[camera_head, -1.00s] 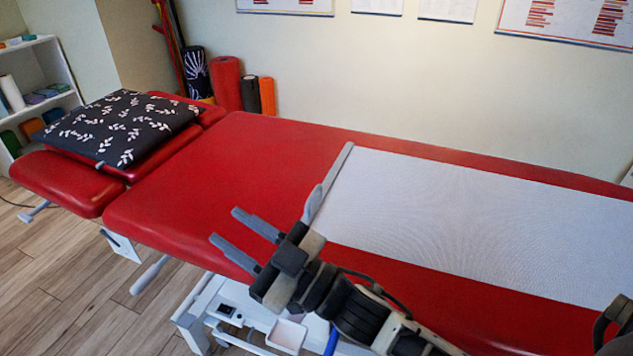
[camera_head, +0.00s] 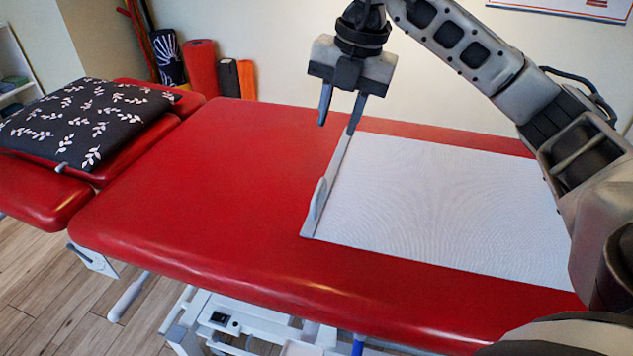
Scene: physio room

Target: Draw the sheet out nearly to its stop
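The white sheet (camera_head: 455,200) lies flat over the right part of the red treatment table. A grey bar (camera_head: 341,163) runs along its left edge, with a raised grey grip (camera_head: 319,198) near the bar's near end. My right gripper (camera_head: 338,126) is open and points down over the far end of the bar. One fingertip overlaps the bar's far end in the picture; I cannot tell whether it touches. Nothing shows between the fingers. My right arm hides the sheet's right end. My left gripper is not in view.
The red table top (camera_head: 210,190) is bare left of the bar. A dark leaf-patterned pillow (camera_head: 85,120) lies on the headrest at the left. Rolled mats (camera_head: 200,68) stand by the wall behind. A white lift frame (camera_head: 240,320) shows below the table.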

